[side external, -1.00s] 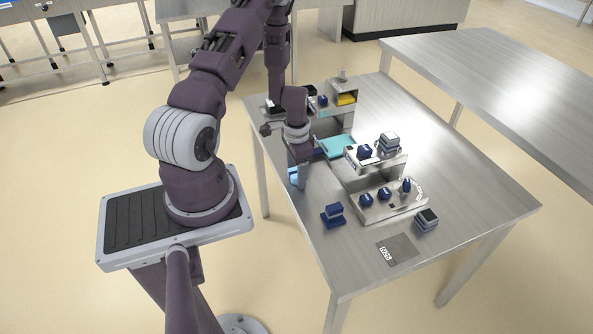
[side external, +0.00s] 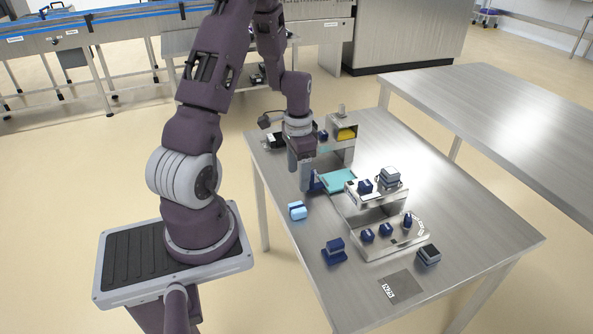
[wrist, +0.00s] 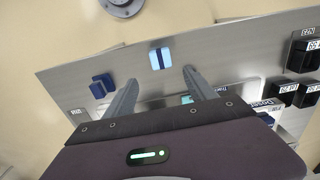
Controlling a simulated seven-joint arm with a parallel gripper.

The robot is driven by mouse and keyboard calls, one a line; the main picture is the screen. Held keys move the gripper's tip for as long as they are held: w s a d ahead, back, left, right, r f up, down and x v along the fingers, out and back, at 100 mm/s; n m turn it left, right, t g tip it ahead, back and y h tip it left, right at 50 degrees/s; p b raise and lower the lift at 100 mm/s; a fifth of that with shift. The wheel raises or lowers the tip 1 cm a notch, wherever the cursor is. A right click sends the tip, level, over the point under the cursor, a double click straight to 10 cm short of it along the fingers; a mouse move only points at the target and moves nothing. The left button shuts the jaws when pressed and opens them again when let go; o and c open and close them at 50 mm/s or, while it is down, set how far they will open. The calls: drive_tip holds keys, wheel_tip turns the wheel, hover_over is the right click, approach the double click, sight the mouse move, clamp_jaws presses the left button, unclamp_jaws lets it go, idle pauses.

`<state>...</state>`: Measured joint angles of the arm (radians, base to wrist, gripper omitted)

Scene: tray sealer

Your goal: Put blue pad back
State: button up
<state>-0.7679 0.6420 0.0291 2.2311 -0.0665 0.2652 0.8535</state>
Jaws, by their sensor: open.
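A light-blue pad with a darker blue band (side external: 297,211) lies on the steel table near its left edge. It also shows in the wrist view (wrist: 160,59), just beyond the gap between my fingertips. My gripper (side external: 305,188) is above and behind the pad in the side view, apart from it. In the wrist view my gripper (wrist: 160,76) has its two fingers spread with nothing between them. A dark-blue block on a blue base (side external: 335,252) stands nearer the front; the wrist view shows it at left (wrist: 102,86).
A teal plate (side external: 338,181) lies behind the stepped metal rack (side external: 372,206), which carries several dark-blue blocks. A grey-topped block (side external: 428,255) and a labelled grey mat (side external: 400,288) are at the front. A metal stand with a yellow item (side external: 346,133) is at the back.

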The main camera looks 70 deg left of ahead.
drive_tip(key=d+r+t, duration=0.3)
drive_tip(key=d+r, duration=1.2)
drive_tip(key=r, duration=0.4)
drive_tip(key=s+d+r+t, duration=0.2)
drive_tip(key=s+d+r, duration=0.4)
drive_tip(key=s+d, duration=0.3)
drive_tip(key=shift+s+t, duration=0.3)
drive_tip(key=shift+s, duration=0.75)
